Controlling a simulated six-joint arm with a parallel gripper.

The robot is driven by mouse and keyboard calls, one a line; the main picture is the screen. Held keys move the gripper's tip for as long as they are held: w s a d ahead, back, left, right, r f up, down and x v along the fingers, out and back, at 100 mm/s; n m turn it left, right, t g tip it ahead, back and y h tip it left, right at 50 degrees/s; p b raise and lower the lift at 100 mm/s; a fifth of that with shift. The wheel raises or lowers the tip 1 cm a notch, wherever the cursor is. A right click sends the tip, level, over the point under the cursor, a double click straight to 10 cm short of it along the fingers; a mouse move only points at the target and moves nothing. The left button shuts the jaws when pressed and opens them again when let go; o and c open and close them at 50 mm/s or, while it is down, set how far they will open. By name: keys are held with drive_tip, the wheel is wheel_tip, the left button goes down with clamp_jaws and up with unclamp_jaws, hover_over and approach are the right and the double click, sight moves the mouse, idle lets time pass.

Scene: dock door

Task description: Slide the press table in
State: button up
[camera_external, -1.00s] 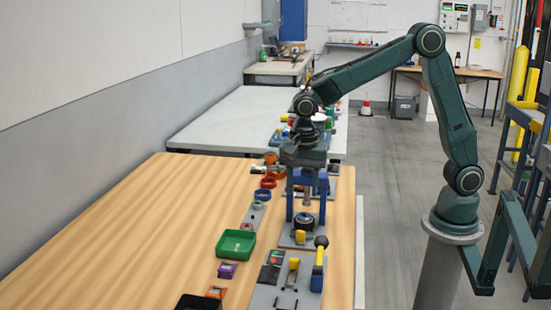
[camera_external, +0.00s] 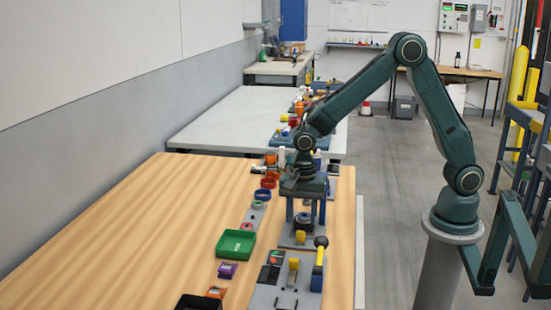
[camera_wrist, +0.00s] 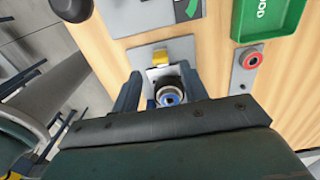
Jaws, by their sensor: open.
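The press table (camera_external: 289,241) is a grey plate low on the bench with a yellow tab (camera_external: 300,236) at its near end and a dark round part (camera_external: 304,221) on it. In the wrist view the yellow tab (camera_wrist: 153,57) lies beyond the dark round part with its blue centre (camera_wrist: 171,97). My gripper (camera_external: 305,207) is pointed down over the press spot. In the wrist view my open gripper (camera_wrist: 160,78) has dark blue uprights either side of the round part. Which blue uprights are fingers and which are press frame, or any contact, I cannot tell.
A grey panel (camera_external: 267,297) with a yellow-and-black lever (camera_external: 319,262) stands just nearer. A green tray (camera_external: 236,243) and a purple block (camera_external: 227,270) lie to the left, with small rings (camera_external: 262,195) farther back. The left of the wooden bench (camera_external: 130,235) is clear.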

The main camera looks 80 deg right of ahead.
sight(301, 231)
drive_tip(key=shift+f, duration=2.75)
drive_tip(key=shift+c, duration=0.2)
clamp_jaws()
